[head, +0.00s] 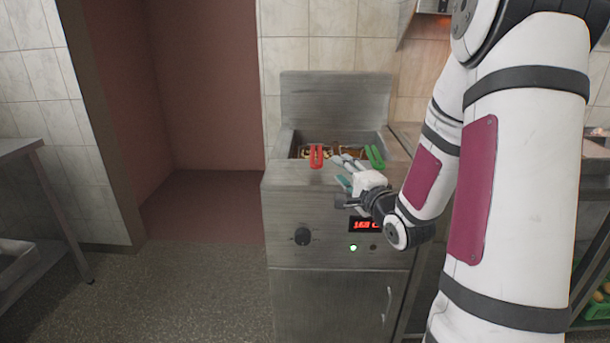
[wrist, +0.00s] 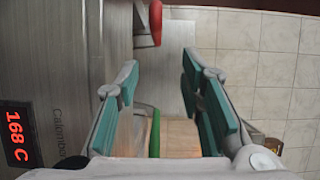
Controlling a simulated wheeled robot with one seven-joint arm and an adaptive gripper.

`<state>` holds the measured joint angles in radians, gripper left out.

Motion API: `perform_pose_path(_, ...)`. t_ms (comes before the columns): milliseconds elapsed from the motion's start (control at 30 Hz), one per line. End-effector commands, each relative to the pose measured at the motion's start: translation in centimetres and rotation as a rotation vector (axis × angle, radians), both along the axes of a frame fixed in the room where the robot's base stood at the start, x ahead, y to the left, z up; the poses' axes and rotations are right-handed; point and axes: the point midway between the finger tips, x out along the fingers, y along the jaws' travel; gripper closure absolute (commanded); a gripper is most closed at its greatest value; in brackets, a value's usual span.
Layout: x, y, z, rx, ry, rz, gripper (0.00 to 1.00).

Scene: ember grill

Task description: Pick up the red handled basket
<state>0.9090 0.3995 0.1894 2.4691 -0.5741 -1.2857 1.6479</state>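The red basket handle (head: 316,156) sticks out over the front edge of the fryer (head: 285,220), at the left of the fryer's well. The basket itself is mostly hidden inside the well. My gripper (head: 341,171) is at the fryer's front top edge, just right of the red handle and apart from it. In the wrist view the red handle (wrist: 156,22) lies beyond the tips of my open gripper (wrist: 160,68), roughly in line with the gap. Nothing is held between the teal finger pads.
A green basket handle (head: 375,156) stands right of the red one; in the wrist view the green handle (wrist: 154,133) shows low between the fingers. A red display (head: 365,225) reads 168 C. A metal table (head: 20,147) stands at the left; the floor between is clear.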

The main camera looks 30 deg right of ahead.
Motion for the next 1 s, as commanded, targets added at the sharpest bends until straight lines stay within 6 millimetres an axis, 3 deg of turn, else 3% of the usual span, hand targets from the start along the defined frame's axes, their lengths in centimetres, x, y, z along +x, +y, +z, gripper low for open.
perform_pose_path(400, 6.6, -1.3, -0.1, 0.01, -0.014, 0.003, 0.65)
perform_pose_path(733, 9.2, -1.7, -0.2, 0.009, -0.013, 0.002, 0.65)
perform_pose_path(1000, 12.8, -2.2, -0.7, 0.009, -0.013, 0.002, 0.65)
